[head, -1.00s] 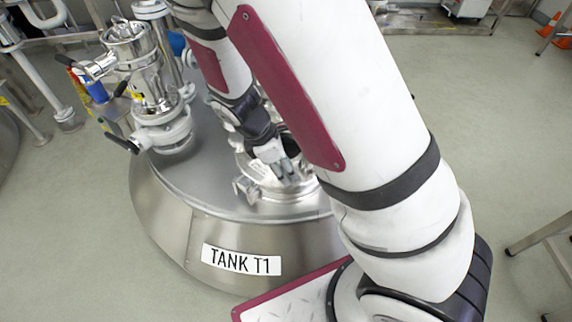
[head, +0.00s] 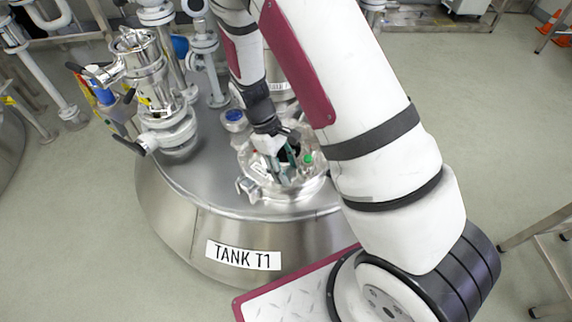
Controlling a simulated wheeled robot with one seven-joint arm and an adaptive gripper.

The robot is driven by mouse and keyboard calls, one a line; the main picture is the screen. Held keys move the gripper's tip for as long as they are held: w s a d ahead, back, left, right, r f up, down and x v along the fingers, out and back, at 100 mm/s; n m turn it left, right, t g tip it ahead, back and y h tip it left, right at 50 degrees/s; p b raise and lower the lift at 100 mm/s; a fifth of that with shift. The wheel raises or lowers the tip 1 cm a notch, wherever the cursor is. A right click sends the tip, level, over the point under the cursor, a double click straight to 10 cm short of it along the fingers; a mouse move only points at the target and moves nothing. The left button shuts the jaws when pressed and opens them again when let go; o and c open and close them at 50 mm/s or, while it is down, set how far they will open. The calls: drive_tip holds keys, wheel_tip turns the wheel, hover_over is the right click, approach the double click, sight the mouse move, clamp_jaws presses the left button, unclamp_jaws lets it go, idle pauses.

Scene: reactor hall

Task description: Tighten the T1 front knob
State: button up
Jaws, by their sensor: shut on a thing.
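Tank T1 (head: 185,225) stands in the middle left, with its "TANK T1" label (head: 243,255) on the front wall. A round metal hatch (head: 312,187) sits on the tank top. My gripper (head: 283,176) points down at the front part of this hatch, its fingers closed together. The T1 front knob is at the fingertips and hidden by them, so its turn and seating cannot be seen. A metal clamp fitting (head: 248,187) shows at the hatch's left front rim, apart from the fingers. A small green part (head: 308,158) shows just right of the fingers.
A metal valve assembly (head: 150,85) with black handles stands at the tank's left. A blue-topped fitting (head: 234,117) lies behind and left of the hatch. Pipes and a flange (head: 207,60) rise behind. A metal table frame (head: 545,245) stands at the right; the floor between is clear.

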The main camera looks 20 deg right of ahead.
drive_tip(key=shift+w+r+m+g+y+p, duration=0.1)
drive_tip(key=shift+m+g+y+p, duration=0.3)
drive_tip(key=shift+m, duration=0.9)
drive_tip(key=o, duration=1.1)
drive_tip(key=shift+o, duration=0.2)
drive_tip(key=v, duration=1.2)
drive_tip(key=shift+d, duration=0.15)
